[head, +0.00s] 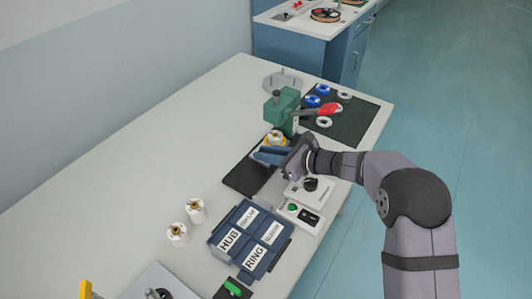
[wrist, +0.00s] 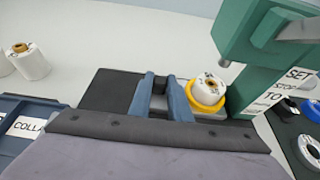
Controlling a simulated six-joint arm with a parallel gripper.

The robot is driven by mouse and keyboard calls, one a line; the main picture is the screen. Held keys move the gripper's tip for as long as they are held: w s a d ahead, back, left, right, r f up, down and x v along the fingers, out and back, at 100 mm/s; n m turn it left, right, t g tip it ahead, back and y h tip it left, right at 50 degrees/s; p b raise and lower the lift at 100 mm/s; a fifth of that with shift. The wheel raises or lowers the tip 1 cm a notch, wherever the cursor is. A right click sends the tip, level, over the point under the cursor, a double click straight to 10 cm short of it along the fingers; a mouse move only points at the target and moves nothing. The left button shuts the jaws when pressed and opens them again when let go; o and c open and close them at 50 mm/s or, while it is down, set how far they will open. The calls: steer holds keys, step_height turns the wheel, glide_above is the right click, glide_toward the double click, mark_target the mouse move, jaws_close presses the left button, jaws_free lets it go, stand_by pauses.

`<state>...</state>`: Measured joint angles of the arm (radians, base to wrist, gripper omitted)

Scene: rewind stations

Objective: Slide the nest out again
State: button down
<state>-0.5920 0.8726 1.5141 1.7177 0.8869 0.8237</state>
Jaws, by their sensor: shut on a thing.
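The green press (head: 283,108) stands near the far end of the table, with a red lever (head: 328,111). The nest, a yellow ring (head: 267,141) on a grey slide plate, sits beside the press foot; it also shows in the wrist view (wrist: 221,107). The joint between knob and plate is hidden.
A black mat (head: 245,178) lies under the gripper. Two white spools (head: 186,222) and blue labelled bins (head: 247,237) stand nearer. A control box (head: 299,216) is at the right edge. Blue and white rings lie on a dark mat (head: 360,120) beyond the press.

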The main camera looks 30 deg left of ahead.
steer(key=s+b, duration=0.6)
steer(key=s, duration=0.5)
steer(key=c, duration=1.6)
jaws_free()
steer(key=shift+s, duration=0.1)
steer(key=shift+c, duration=0.2)
steer(key=shift+d+r, duration=0.25)
steer(key=shift+d, duration=0.3)
steer(key=v, duration=0.5)
steer(key=shift+d+r, duration=0.15)
steer(key=shift+d, duration=0.4)
